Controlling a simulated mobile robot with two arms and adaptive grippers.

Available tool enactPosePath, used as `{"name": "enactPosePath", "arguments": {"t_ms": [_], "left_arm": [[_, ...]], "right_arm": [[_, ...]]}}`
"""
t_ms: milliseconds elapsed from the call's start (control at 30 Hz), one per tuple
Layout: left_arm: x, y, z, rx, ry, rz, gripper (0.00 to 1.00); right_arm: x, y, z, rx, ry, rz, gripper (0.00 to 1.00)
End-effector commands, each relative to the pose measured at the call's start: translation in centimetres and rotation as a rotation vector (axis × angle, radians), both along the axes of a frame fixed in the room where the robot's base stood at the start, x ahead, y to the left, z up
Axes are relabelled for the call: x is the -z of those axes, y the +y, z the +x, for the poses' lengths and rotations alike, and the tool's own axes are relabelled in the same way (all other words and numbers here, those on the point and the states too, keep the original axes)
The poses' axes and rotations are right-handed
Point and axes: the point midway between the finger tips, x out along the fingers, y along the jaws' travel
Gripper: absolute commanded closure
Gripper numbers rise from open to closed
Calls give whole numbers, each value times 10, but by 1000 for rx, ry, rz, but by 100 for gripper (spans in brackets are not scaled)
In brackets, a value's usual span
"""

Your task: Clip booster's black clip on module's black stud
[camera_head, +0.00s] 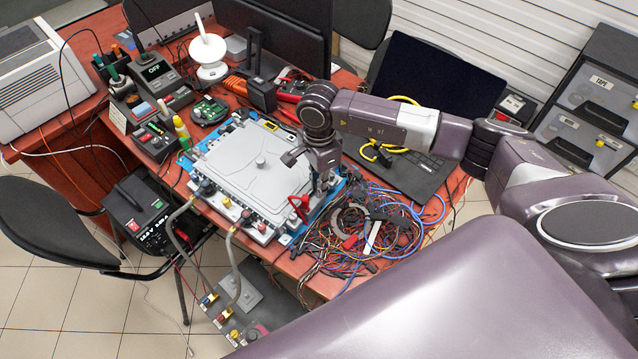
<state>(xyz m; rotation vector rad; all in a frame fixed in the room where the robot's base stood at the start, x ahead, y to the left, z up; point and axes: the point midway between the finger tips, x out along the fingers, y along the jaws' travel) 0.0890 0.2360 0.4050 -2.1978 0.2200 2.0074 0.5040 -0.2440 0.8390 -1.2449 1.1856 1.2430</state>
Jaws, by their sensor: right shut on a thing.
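The module looks to be the flat grey box (245,172) on the blue mat on the red desk. A row of small coloured studs runs along its front edge, with a dark stud (207,188) at the left end. Grey hoses (236,262) run between the two. I cannot make out a black clip. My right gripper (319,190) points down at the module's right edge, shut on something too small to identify. My left gripper is not in view.
A tangle of wires (365,230) lies right of the module. A red-handled part (299,206) is close to the gripper. A laptop (425,100) and monitor (275,35) stand behind. Instruments (150,75) crowd the left; a black power box (140,210) stands beside the desk.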

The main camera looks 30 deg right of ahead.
Motion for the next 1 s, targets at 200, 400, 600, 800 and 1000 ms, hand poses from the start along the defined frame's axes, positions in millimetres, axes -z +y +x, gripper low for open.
{"name": "enactPosePath", "arguments": {"t_ms": [200, 400, 600, 800, 1000], "left_arm": [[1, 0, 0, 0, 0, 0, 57], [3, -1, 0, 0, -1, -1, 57], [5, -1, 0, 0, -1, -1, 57], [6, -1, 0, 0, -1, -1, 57], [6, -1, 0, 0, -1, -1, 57]], "right_arm": [[0, 0, 0, 0, 0, 0, 100], [1, 0, 0, 0, 0, 0, 100], [2, 0, 0, 0, 0, 0, 100], [2, 0, 0, 0, 0, 0, 84], [2, 0, 0, 0, 0, 0, 69]]}}
